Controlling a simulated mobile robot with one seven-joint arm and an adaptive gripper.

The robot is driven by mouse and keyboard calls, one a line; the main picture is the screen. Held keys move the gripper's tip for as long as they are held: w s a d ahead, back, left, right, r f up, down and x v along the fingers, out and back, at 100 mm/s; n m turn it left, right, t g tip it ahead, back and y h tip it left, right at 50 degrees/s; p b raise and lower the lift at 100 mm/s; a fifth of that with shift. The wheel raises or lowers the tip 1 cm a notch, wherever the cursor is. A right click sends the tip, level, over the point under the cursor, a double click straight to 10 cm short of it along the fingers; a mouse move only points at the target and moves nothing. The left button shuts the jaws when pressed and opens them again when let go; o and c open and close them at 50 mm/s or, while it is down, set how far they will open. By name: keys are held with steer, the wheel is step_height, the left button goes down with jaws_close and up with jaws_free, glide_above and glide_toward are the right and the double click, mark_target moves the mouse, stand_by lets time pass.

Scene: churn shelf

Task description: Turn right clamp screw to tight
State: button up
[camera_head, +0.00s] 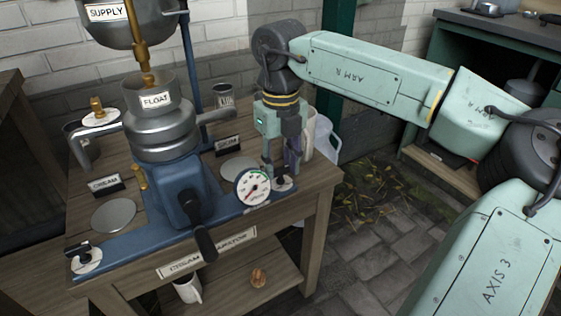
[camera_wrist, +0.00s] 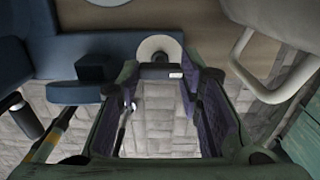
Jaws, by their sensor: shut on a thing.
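The right clamp screw (camera_wrist: 160,71) is a dark bar handle over a round pale plate (camera_wrist: 160,46) at the right end of the separator's blue base. My gripper (camera_head: 281,168) points down over it, with its fingers on either side of the handle and shut on it. In the wrist view my gripper (camera_wrist: 163,77) shows the handle lying crosswise between the fingertips, with a small white mark at its right end. In the head view the fingers hide much of the screw. The left clamp screw (camera_head: 79,250) stands on its own pale plate.
A pressure-type dial (camera_head: 252,188) stands close left of my gripper. The separator (camera_head: 163,130) with its crank handle (camera_head: 203,236) is further left. A pale jug (camera_head: 324,140) stands just behind and right of my gripper. The bench (camera_head: 318,190) ends close by on the right.

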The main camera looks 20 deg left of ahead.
mark_target(281, 168)
stand_by(0.4)
steer(key=o, duration=1.2)
steer(key=shift+c, duration=0.2)
steer(key=shift+r, duration=4)
